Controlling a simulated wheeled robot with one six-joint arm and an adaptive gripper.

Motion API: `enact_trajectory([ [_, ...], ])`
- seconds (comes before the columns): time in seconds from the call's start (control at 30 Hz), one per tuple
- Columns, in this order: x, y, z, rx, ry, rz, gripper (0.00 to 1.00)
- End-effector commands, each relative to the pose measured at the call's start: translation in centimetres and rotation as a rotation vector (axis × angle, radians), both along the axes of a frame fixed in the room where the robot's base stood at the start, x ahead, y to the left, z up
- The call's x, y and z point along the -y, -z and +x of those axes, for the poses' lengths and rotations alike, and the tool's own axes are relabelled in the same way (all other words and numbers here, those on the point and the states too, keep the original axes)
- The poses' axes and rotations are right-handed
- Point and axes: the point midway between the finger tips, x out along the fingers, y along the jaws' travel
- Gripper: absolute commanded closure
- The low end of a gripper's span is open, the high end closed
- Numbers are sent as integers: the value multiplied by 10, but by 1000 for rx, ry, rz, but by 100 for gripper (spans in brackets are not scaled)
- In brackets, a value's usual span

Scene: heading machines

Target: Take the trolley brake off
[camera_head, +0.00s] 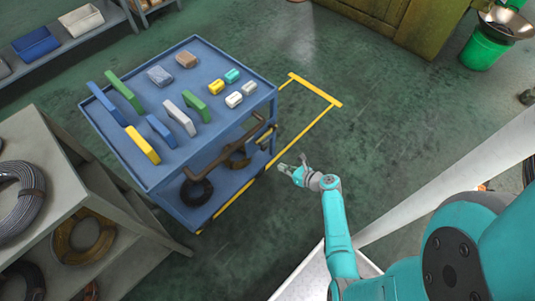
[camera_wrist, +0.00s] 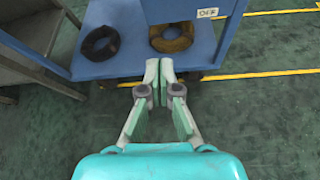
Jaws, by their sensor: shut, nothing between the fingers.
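The blue trolley (camera_head: 165,95) stands left of centre in the head view, with a loaded top and a lower shelf. Its lower shelf (camera_wrist: 115,60) shows at the top of the wrist view. A brown bar (camera_head: 235,143) runs along the trolley's near side. My gripper (camera_head: 283,168) is low, just right of the trolley's lower right corner. In the wrist view my gripper (camera_wrist: 157,80) has its fingertips together, empty, in front of the lower shelf edge. The trolley's wheels are mostly hidden.
A grey rack (camera_head: 85,165) with wire coils stands close left of the trolley. Yellow floor lines (camera_head: 310,125) mark the bay around it. Open floor (camera_head: 400,100) lies to the right; a green bucket (camera_head: 485,48) stands farther back.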

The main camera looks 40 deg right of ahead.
Motion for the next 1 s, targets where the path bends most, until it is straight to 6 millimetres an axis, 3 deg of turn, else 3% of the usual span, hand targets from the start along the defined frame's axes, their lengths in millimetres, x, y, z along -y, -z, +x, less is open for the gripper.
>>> enact_trajectory([
  [0.53, 4, 2, 10, 7, 8, 25, 100],
  [1.0, -4, 32, 72, 6, 7, 23, 100],
])
